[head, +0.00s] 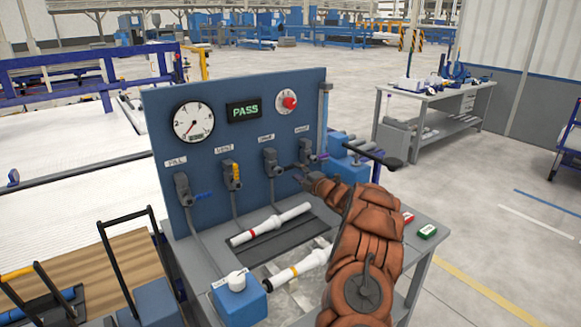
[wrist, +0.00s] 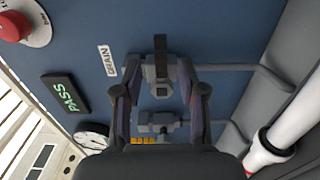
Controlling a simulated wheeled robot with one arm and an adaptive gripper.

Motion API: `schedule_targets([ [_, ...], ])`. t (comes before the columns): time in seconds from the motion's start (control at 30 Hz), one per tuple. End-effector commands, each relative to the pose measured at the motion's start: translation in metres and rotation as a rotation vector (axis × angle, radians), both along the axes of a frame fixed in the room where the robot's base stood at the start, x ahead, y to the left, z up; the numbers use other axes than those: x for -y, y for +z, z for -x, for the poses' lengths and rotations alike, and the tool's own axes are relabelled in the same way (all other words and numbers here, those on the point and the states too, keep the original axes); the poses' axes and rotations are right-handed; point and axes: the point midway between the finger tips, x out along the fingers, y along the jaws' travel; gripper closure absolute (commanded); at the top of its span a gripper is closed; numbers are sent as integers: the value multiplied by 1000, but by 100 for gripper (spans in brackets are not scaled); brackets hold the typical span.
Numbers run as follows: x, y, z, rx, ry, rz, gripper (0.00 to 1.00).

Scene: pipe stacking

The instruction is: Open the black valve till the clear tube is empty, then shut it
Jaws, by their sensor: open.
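The valve under the DRAIN label (wrist: 107,60) is in the middle of the wrist view, with its black handle (wrist: 160,47) pointing crosswise to the pipe below it. In the head view this valve (head: 270,160) is third from the left on the blue panel. My gripper (wrist: 159,75) is open, with one finger on each side of the valve and nothing clamped. In the head view my gripper (head: 306,179) is just right of the valve, partly hidden by my arm. The clear tube (head: 323,120) stands upright at the panel's right edge; its liquid level is too small to tell.
A yellow-handled valve (head: 231,172) and a blue-handled one (head: 184,187) sit to the left. The panel bears a gauge (head: 194,121), a PASS display (head: 243,110) and a red knob (head: 289,102). White pipes (head: 270,224) lie on the bench below.

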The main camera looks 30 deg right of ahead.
Motion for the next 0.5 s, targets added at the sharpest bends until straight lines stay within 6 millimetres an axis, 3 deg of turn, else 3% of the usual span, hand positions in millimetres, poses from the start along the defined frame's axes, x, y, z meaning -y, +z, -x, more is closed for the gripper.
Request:
schedule_targets([
  [0.5, -2, -1, -46, -4, -2, -1, 59],
])
